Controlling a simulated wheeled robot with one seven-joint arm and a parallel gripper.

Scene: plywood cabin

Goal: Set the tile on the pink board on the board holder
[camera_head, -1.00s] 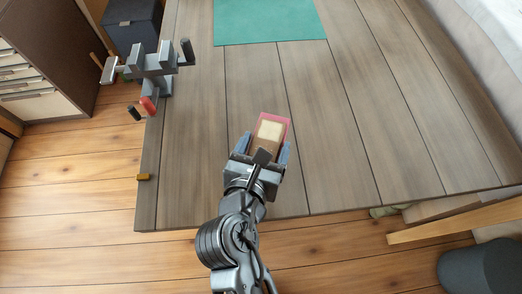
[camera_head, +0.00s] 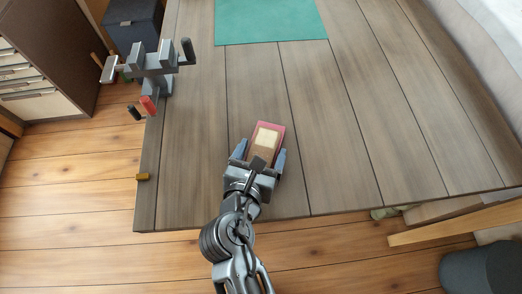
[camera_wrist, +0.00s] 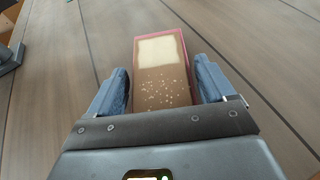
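A pink-edged block (camera_head: 279,128) lies between the fingers of my gripper (camera_head: 259,151). Its top has a cream patch at the far end and a brown, light-speckled part nearer my palm. In the wrist view the pink rim (camera_wrist: 186,48) shows along the far and right edges, and the fingers of my gripper (camera_wrist: 162,90) stand close against both sides. I cannot tell tile and pink board apart as separate pieces. The block is over the near part of the wooden table; its height is unclear. I cannot clearly identify a board holder.
The plank table (camera_head: 330,120) is mostly bare. A green mat (camera_head: 268,20) lies at its far side. A grey vise-like clamp (camera_head: 158,66) with red and black handles sits on the left edge, with a small yellow piece (camera_head: 143,177) below it. A drawer cabinet (camera_head: 40,70) stands left.

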